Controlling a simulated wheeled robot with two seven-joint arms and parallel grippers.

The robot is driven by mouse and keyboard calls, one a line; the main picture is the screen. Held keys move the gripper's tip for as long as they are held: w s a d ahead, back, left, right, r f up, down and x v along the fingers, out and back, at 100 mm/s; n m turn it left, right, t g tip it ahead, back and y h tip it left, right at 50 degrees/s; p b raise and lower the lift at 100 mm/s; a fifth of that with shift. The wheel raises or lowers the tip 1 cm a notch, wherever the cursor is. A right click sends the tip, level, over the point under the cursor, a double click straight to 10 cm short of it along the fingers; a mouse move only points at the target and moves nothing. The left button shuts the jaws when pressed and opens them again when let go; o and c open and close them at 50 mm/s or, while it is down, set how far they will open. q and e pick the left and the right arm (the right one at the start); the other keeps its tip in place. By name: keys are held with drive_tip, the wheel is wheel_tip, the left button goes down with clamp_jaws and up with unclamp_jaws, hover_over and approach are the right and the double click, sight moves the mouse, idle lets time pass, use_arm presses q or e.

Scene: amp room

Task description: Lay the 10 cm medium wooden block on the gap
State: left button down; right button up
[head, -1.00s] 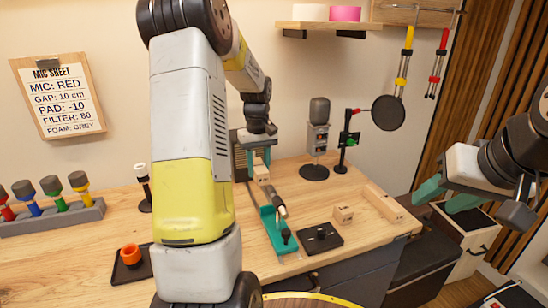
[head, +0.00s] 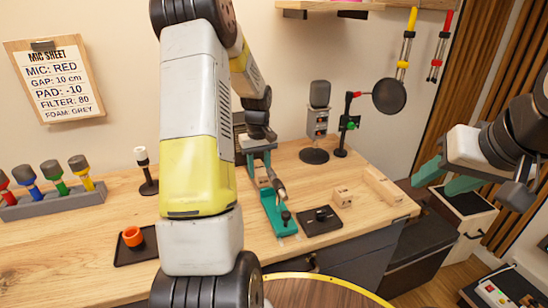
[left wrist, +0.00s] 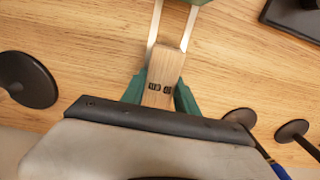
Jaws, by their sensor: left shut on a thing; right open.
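My left gripper (head: 259,166) is shut on a pale wooden block (left wrist: 166,80) with dark printed marks, upside down and too small to read surely. The block also shows between the fingers in the head view (head: 263,182). In the left wrist view my left gripper (left wrist: 160,98) has a green finger on each side of it. The block lies in line with two pale rails (left wrist: 174,22) leading to a teal part at the top edge. The teal tray (head: 279,216) lies just in front of the gripper. I cannot clearly make out the gap. My right gripper (head: 448,180) is open and empty at right.
A small wooden block (head: 342,197) and a long one (head: 384,187) lie at right on the bench. Near them are a black plate (head: 320,222), a grey microphone (head: 318,115) on a stand and a round black filter (head: 389,96). Coloured microphones (head: 55,185) stand at left.

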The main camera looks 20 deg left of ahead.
use_arm(q)
drive_tip(key=shift+f, duration=0.15)
drive_tip(key=c, duration=0.9)
unclamp_jaws()
drive_tip(key=shift+o, duration=0.2)
wheel_tip(320, 180, up, 7)
drive_tip(key=shift+s+d+r, duration=0.1)
drive_tip(key=shift+d+r, duration=0.1)
drive_tip(key=shift+r, duration=0.6)
drive_tip(key=s+d+r+m+t, duration=0.2)
drive_tip(key=s+d+r, duration=0.2)
drive_tip(key=s, duration=0.4)
drive_tip(key=s+d+r+m+t+h, duration=0.1)
drive_tip(key=s+d+r+m+t, duration=0.1)
drive_tip(key=s, duration=0.6)
drive_tip(key=s+d+r+m+t+h, duration=0.1)
drive_tip(key=s+d+r+m+t, duration=0.1)
drive_tip(key=s+d+r+m, duration=0.2)
drive_tip(key=s+d+r, duration=0.3)
drive_tip(key=s+r, duration=0.1)
drive_tip(key=shift+r, duration=0.25)
